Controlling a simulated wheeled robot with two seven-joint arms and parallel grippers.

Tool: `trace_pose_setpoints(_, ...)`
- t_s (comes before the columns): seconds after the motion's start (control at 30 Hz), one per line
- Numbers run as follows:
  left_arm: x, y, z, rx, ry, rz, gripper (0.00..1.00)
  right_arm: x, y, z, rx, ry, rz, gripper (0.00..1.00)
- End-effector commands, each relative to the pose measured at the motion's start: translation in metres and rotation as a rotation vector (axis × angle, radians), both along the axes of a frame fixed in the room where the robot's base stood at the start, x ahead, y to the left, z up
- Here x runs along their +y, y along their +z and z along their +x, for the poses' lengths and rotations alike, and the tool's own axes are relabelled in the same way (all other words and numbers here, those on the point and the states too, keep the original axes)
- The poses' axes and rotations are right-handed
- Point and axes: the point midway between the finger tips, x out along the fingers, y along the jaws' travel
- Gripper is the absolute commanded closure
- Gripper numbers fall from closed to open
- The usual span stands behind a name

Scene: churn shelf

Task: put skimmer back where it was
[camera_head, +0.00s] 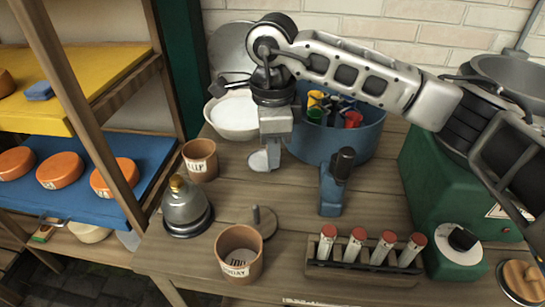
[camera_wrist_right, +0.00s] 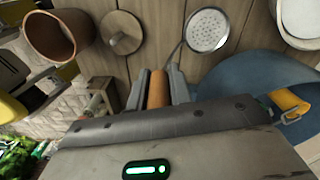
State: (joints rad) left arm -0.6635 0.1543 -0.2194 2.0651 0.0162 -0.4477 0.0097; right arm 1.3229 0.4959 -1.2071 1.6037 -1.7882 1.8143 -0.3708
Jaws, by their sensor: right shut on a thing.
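The skimmer shows in the right wrist view (camera_wrist_right: 207,30) as a pale round perforated disc on a thin metal stem with an orange-brown handle. My right gripper (camera_wrist_right: 159,80) is shut on this handle, with one finger on each side. In the head view the right gripper (camera_head: 274,145) points down over the wooden table, and the skimmer's pale disc (camera_head: 259,161) shows just below it, to the left. Most of the handle is hidden there by the gripper. I cannot tell whether the disc touches the table. My left gripper is not in view.
A blue tub (camera_head: 350,145) with colourful items and a white bowl (camera_head: 235,128) stand behind. Brown pots (camera_head: 200,170) (camera_head: 225,265), a glass-domed stand (camera_head: 187,207), a blue black-topped tool (camera_head: 332,190), a tube rack (camera_head: 350,272) and a green machine (camera_head: 425,200) surround the gripper.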

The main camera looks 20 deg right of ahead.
Motion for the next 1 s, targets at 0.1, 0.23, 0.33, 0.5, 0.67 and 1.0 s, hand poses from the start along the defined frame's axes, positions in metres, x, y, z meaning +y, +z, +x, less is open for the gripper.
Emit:
trace_pose_setpoints(0.1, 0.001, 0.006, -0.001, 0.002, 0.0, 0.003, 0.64, 0.0, -0.018, -0.001, 0.005, -0.001, -0.001, 0.96)
trace_pose_setpoints(0.23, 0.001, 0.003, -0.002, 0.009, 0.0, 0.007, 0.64, 0.0, -0.029, -0.001, 0.001, 0.0, 0.0, 0.96)
trace_pose_setpoints(0.33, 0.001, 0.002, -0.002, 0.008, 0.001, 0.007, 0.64, 0.0, -0.029, 0.0, 0.0, 0.0, 0.0, 0.96)
trace_pose_setpoints(0.5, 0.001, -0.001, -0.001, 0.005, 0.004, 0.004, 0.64, 0.0, -0.032, -0.001, 0.0, 0.0, 0.0, 0.96)
trace_pose_setpoints(0.67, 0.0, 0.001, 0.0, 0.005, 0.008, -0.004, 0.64, 0.0, -0.033, -0.001, 0.001, -0.001, -0.001, 0.58)
trace_pose_setpoints(1.0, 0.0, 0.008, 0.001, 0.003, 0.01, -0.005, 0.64, 0.0, -0.027, -0.001, 0.001, -0.001, 0.0, 0.58)
